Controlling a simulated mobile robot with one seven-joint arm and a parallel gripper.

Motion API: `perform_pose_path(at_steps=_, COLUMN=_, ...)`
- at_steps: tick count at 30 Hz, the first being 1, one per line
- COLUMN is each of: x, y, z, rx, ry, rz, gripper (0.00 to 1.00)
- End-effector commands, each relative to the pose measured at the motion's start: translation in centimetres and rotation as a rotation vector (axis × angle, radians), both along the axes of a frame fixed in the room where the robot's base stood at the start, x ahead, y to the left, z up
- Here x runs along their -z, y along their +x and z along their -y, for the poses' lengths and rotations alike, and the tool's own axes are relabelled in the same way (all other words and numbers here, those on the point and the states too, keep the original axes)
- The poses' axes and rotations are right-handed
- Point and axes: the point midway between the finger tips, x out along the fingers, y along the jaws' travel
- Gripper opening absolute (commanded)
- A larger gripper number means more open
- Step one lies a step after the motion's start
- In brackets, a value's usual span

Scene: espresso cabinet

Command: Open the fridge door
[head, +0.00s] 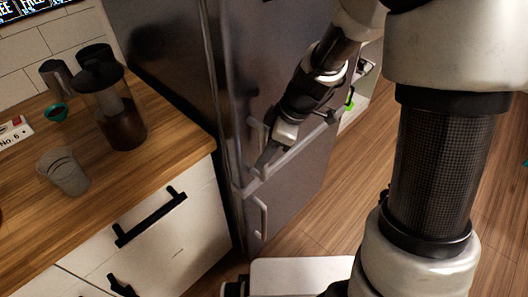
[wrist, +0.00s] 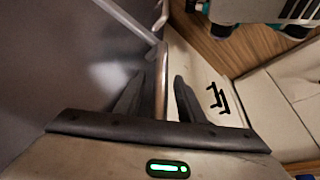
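The grey fridge (head: 275,45) stands in the middle of the head view, with an upper and a lower door front split by a pale slanting seam. I see no clear gap at its side edge. A light upright handle (head: 252,128) is on the upper front, partly hidden by my gripper (head: 266,158). A second handle (head: 262,218) is on the lower front. In the wrist view my gripper (wrist: 158,75) is open, with a narrow upright bar (wrist: 161,85), seemingly the upper handle, between its fingers. Space shows on both sides of the bar.
A wooden counter (head: 170,125) over white drawers (head: 180,250) stands left of the fridge, holding a French press (head: 120,115) and a glass (head: 62,172). Wooden floor (head: 335,205) is open to the right. A pale cabinet (wrist: 208,75) shows in the wrist view.

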Motion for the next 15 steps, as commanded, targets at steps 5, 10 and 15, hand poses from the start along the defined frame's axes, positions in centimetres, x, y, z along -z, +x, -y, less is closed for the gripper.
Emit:
perform_pose_path(at_steps=5, x=0.41, y=0.01, z=-0.16, rx=0.0, ry=-0.001, rz=0.0, gripper=0.36)
perform_pose_path(at_steps=10, x=0.38, y=0.01, z=-0.16, rx=0.0, ry=0.0, rz=0.0, gripper=0.36)
perform_pose_path(at_steps=15, x=0.36, y=0.02, z=-0.15, rx=0.0, ry=0.0, rz=0.0, gripper=0.07)
